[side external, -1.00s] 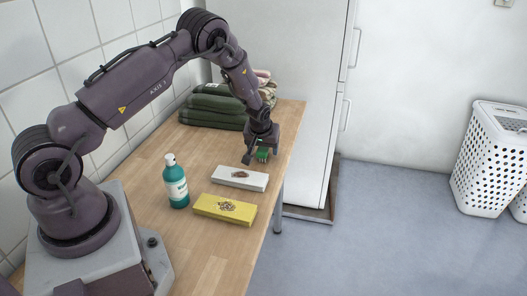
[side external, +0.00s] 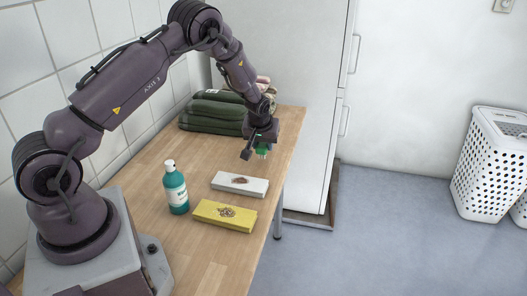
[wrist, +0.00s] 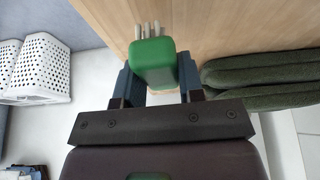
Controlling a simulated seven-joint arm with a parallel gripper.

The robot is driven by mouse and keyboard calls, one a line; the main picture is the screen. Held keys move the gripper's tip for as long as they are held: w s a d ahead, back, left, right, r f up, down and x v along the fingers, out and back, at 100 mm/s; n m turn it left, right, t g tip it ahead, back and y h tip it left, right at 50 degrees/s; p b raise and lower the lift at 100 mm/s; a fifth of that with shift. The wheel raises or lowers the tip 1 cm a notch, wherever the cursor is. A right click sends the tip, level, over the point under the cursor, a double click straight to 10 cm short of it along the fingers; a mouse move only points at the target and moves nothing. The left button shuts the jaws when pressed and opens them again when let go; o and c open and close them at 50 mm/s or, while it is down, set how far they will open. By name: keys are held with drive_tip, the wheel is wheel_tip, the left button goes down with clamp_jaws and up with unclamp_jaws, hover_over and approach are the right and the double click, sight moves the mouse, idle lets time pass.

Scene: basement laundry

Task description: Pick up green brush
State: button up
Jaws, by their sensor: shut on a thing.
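The green brush (side external: 262,151) is held in my gripper (side external: 257,152), raised above the far end of the wooden table (side external: 165,240). In the wrist view the green brush (wrist: 152,62) sits between the two fingers of my gripper (wrist: 158,78), which is shut on it. Its pale bristles point toward the top of that picture. In the side view much of the brush is hidden by the fingers.
A white block (side external: 240,184) and a yellow block (side external: 224,215), each with a small brown pile on top, lie nearer on the table. A teal bottle (side external: 176,190) stands left of them. Folded green cloths (side external: 212,115) are stacked behind my gripper.

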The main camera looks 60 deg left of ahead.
drive_tip(key=s+d+r, duration=0.5)
drive_tip(key=s+r, duration=0.4)
drive_tip(key=s, duration=0.3)
drive_tip(key=shift+s+d+r, duration=0.2)
drive_tip(key=shift+s+d, duration=0.1)
drive_tip(key=shift+d, duration=0.1)
